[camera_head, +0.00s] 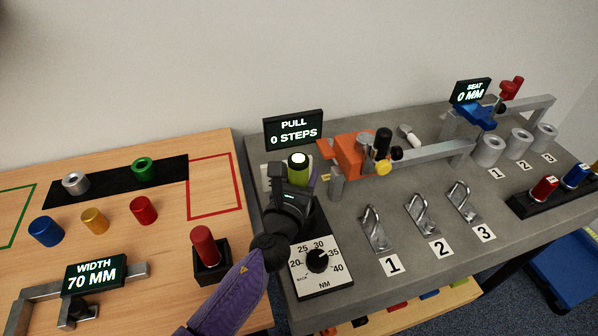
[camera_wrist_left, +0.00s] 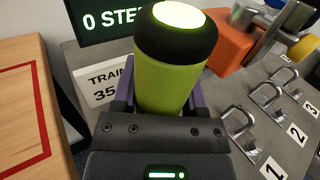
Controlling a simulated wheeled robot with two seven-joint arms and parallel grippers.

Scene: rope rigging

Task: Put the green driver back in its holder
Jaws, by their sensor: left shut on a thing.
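The green driver (camera_head: 299,161) has a lime-green body, a black collar and a glowing pale top. It stands roughly upright at the left part of the grey bench, below the PULL display. My left gripper (camera_head: 296,180) is shut around its green body. The left wrist view shows the driver (camera_wrist_left: 163,85) between the two purple fingers of the gripper (camera_wrist_left: 160,100). Its lower end is hidden by my gripper, so I cannot tell what it rests in or whether it hangs free. No empty holder for it is clearly visible. My right gripper is out of view.
A torque dial (camera_head: 318,262) lies in front of my gripper. A red driver (camera_head: 204,246) stands in a black block on the wooden table. The orange clamp (camera_head: 357,153) and metal hooks (camera_head: 376,232) stand to the right. A partly covered sign (camera_wrist_left: 100,84) is beside the driver.

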